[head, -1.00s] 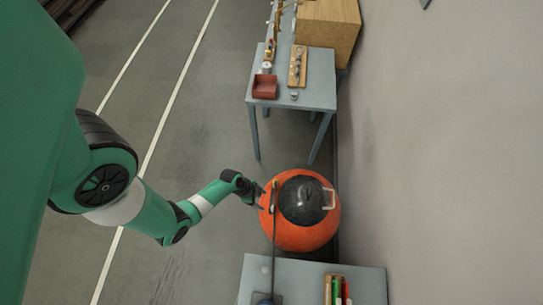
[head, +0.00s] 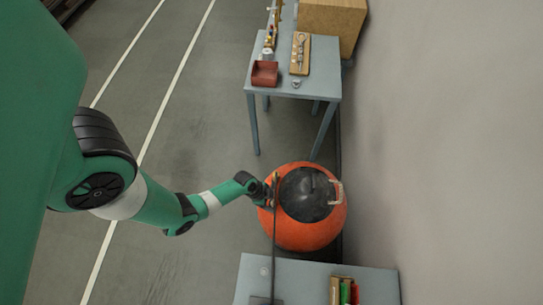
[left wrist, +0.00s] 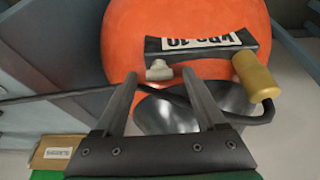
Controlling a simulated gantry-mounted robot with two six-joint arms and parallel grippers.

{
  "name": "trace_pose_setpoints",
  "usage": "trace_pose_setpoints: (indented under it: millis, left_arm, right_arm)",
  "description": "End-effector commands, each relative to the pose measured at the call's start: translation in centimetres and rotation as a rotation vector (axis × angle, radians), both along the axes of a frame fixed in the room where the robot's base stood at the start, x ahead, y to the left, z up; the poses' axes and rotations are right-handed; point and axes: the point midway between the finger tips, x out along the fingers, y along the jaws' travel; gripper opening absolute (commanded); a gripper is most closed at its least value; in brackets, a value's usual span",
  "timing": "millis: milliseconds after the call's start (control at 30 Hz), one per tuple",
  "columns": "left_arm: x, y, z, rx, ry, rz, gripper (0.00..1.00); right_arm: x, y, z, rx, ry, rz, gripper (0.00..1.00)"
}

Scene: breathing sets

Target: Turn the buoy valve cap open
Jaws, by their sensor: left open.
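The orange buoy (head: 300,235) has a black top (head: 308,195) with a pale handle and stands on the floor between two tables. My left gripper (head: 271,190) is at the buoy's left edge. In the left wrist view the buoy (left wrist: 185,22) fills the upper middle. A dark bar with a white label crosses it, with a small pale knob (left wrist: 159,70) below and a brass cylinder (left wrist: 256,76) at its right end. I cannot tell for sure which is the valve cap. The open fingers of my left gripper (left wrist: 160,78) point towards the pale knob, with nothing clearly held.
A grey table (head: 325,75) with a red tray (head: 265,73) and a wooden board stands behind the buoy. Another table (head: 300,283) is in front. A thin dark hose or rod (left wrist: 50,98) crosses near the fingers. The wall is close on the right.

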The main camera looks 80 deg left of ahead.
Motion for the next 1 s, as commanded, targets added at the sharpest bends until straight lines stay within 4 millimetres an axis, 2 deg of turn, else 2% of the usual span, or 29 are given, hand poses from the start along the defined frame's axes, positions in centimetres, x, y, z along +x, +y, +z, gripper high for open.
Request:
trace_pose_setpoints:
  millis: [233,267,633,667,1000]
  left_arm:
    - [0.06,-0.02,-0.08,0.000,0.000,0.000,0.72]
    - [0.06,-0.02,-0.08,0.000,0.000,0.000,0.69]
    - [0.05,-0.01,-0.09,0.000,0.000,0.000,0.02]
    - [0.04,-0.02,-0.09,0.000,0.000,0.000,0.00]
    - [0.02,-0.06,-0.07,0.000,0.001,0.026,0.00]
  right_arm:
    - [-0.01,0.00,0.02,0.000,0.000,0.000,0.50]
    - [-0.01,0.00,0.02,0.000,0.000,0.000,0.50]
    - [-0.01,0.00,0.01,0.000,0.000,0.000,0.50]
    - [0.00,0.00,0.00,0.000,0.000,0.000,0.50]
    - [0.00,0.00,0.12,0.000,0.000,0.000,0.50]
